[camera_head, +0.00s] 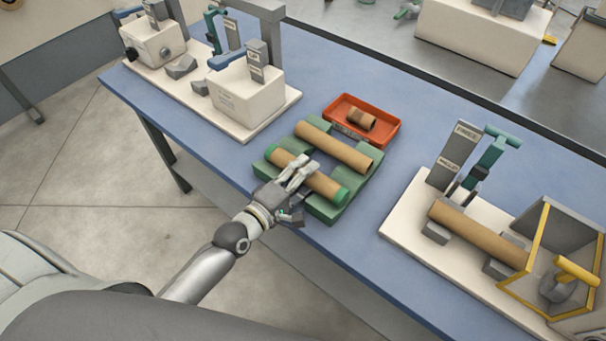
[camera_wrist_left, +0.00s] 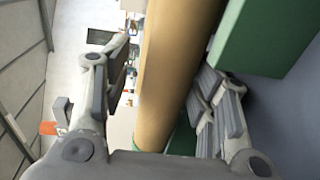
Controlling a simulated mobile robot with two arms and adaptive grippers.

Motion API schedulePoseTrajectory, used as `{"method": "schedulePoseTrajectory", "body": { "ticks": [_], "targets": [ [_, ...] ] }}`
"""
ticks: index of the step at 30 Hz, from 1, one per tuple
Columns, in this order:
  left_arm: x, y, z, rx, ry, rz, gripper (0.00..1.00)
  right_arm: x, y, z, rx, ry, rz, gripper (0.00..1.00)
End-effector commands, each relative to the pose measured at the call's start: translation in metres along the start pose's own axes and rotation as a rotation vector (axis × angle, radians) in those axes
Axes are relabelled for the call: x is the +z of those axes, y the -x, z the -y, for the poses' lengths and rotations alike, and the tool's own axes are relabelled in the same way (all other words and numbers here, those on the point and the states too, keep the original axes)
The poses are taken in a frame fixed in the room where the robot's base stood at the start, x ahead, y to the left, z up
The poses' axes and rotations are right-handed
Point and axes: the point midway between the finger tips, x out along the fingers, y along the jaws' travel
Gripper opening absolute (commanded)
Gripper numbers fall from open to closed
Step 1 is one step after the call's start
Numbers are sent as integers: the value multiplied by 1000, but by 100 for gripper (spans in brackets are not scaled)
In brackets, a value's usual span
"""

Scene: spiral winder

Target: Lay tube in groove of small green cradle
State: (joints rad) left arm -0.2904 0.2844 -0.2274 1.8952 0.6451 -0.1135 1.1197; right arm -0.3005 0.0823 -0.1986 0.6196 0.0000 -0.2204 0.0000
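The green cradle (camera_head: 327,207) has two grooves and sits on the blue table. A brown tube with green ends (camera_head: 325,185) lies along its near groove. It also shows in the left wrist view (camera_wrist_left: 172,70), with green cradle surface (camera_wrist_left: 262,35) beside it. A plain brown tube (camera_head: 334,146) lies along the far groove. My left gripper (camera_head: 303,170) is at the near tube. In the left wrist view my fingers (camera_wrist_left: 165,75) are spread on either side of that tube, with a gap at the left finger; the gripper looks open. My right gripper is out of view.
An orange tray (camera_head: 393,131) with a short brown roll (camera_head: 360,119) stands behind the cradle. A white-based station (camera_head: 405,215) with a tube (camera_head: 480,234) and yellow-framed guard (camera_head: 520,270) is at right. White machines (camera_head: 247,95) stand at far left.

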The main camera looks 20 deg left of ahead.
Motion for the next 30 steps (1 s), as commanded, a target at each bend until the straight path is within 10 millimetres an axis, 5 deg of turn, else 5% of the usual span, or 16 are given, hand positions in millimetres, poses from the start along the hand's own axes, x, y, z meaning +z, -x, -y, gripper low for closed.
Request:
{"method": "schedulePoseTrajectory", "body": {
  "ticks": [14,30],
  "targets": [
    [0,7,0,-1,0,0,64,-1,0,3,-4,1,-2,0],
    [0,100,1,-3,0,1,64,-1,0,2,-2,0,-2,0]
  ]
}}
